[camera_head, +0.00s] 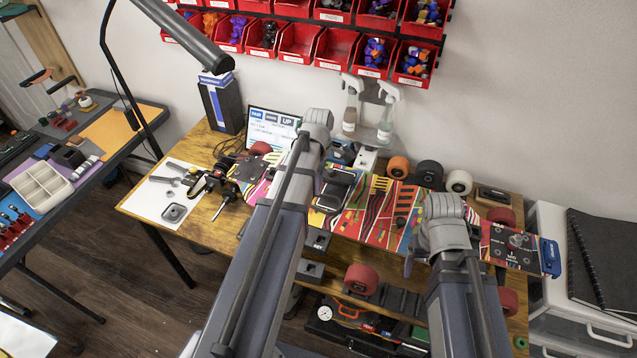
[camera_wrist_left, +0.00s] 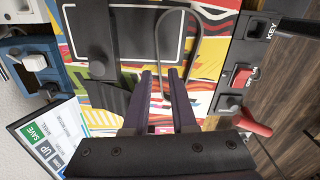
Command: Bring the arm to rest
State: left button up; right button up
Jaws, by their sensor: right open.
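Both of my arms reach over the wooden workbench (camera_head: 216,204). My left gripper (camera_wrist_left: 160,72) is open in the left wrist view, with a gap between its two dark fingers and nothing held. It is above a brightly patterned board (camera_wrist_left: 205,64), near a bent grey rod (camera_wrist_left: 157,48). In the head view my left arm's end hides its own fingers. My right gripper (camera_head: 409,262) is at the front of the patterned board (camera_head: 373,222). It is open, though its wrist covers much of it.
Wheels (camera_head: 429,173) line the bench's back near spray bottles (camera_head: 351,112) and a small screen (camera_head: 272,124). A red wheel (camera_head: 361,279) is in front. A switch panel (camera_wrist_left: 240,75) lies right of the left fingers. Red bins (camera_head: 336,48) hang above; a black lamp arm (camera_head: 178,32) crosses the upper left.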

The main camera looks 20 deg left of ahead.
pick_arm(q)
jog(key=shift+r+p, duration=2.05)
jog(key=shift+r, duration=0.25)
jog(key=shift+f, duration=0.1)
jog(key=s+d+m, duration=0.7)
jog(key=d+m, duration=0.4)
jog(key=m, duration=0.1)
jog(key=s+d+m+y, duration=0.1)
jog(key=s+d+m, duration=0.6)
jog(key=d+m, duration=0.4)
jog(key=shift+s+m, duration=0.3)
jog(key=shift+m, duration=0.2)
